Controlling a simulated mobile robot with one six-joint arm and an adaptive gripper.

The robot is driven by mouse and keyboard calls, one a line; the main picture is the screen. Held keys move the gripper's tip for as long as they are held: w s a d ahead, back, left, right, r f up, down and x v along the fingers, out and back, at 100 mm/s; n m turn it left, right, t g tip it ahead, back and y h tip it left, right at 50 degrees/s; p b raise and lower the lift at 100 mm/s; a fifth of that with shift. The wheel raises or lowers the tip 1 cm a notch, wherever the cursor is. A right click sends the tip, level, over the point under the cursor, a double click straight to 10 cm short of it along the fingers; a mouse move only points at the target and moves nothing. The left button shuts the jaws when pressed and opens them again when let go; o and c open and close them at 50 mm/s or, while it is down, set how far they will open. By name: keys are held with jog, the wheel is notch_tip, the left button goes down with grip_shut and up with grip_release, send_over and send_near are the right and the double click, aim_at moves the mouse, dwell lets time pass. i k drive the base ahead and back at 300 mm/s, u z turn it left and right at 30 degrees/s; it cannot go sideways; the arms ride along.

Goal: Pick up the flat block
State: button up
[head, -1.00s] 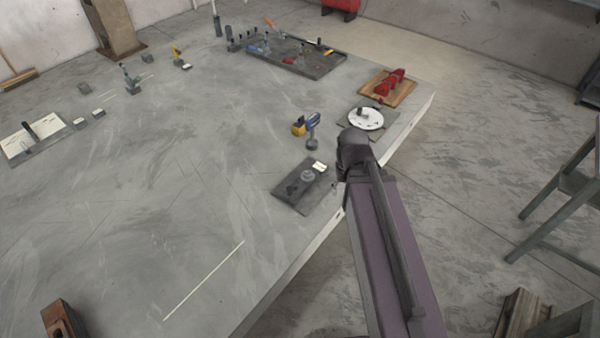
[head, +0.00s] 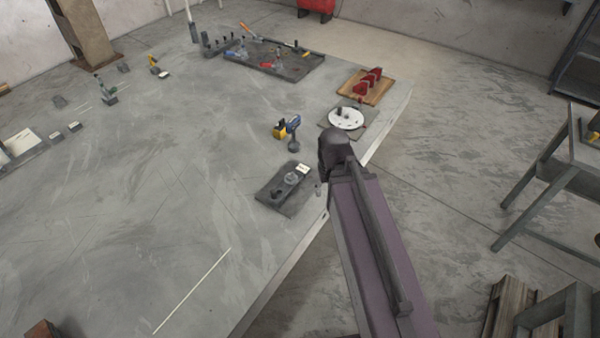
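I cannot tell which thing is the flat block. Two small pale-topped blocks, a nearer one (head: 56,137) and a farther one (head: 74,127), lie at the left of the table beside a white-topped board (head: 20,143). A dark plate (head: 270,196) near the table's right edge bears a grey round part and a small white-topped piece (head: 302,168). My arm (head: 375,245) reaches up from the bottom right, its dark joint (head: 336,152) just right of that plate. My gripper's fingers cannot be made out, hidden behind or below the arm.
A blue and yellow tool (head: 288,128), a white disc (head: 346,118), red holders on a wooden board (head: 365,88) and a dark tool tray (head: 275,62) stand along the right and far side. The table's middle is clear. A stool-like frame (head: 550,185) stands on the floor at right.

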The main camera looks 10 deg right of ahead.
aim_at(305, 170)
jog(key=z, duration=1.35)
jog(key=i, duration=2.5)
jog(key=u, duration=0.05)
